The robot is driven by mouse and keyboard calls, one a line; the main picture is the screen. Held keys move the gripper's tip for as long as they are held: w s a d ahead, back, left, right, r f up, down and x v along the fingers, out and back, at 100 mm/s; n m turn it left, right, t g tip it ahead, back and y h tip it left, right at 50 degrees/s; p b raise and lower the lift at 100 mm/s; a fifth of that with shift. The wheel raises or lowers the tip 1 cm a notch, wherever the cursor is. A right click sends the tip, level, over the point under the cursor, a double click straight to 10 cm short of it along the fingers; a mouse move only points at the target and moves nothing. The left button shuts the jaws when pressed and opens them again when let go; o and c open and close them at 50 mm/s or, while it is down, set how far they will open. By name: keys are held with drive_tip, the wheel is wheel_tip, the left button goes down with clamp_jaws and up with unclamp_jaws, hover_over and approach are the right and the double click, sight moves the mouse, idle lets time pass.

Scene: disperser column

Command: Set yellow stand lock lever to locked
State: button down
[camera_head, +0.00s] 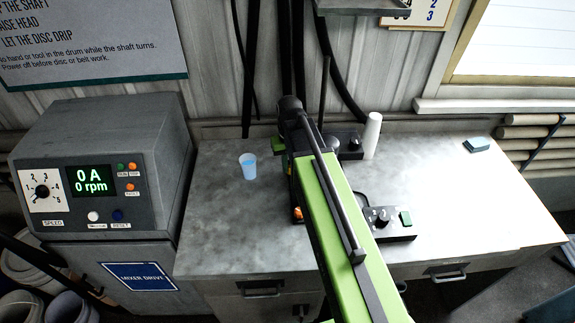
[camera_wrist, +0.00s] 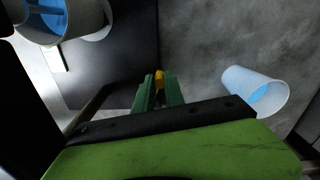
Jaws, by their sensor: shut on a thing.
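In the wrist view, my gripper (camera_wrist: 159,88) has its two green fingers close together. A small yellow piece (camera_wrist: 159,76) shows between their tips, and the fingers are shut on it. It looks like the yellow stand lock lever, but only its end shows, so I cannot tell its position. The arm hides the lever and most of the gripper there.
A cup with blue contents (camera_head: 248,166) stands left of my arm on the grey bench (camera_head: 220,225); it also shows in the wrist view (camera_wrist: 254,90). A white-rimmed vessel (camera_wrist: 58,22) is at upper left there. A control box (camera_head: 385,222) sits right of my arm.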

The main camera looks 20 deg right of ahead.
idle(0.3)
drive_tip(key=c, duration=1.4)
unclamp_jaws()
drive_tip(key=shift+r, duration=0.1)
wheel_tip(320, 180, up, 17)
drive_tip(key=p, duration=1.7)
drive_tip(key=shift+r, duration=0.1)
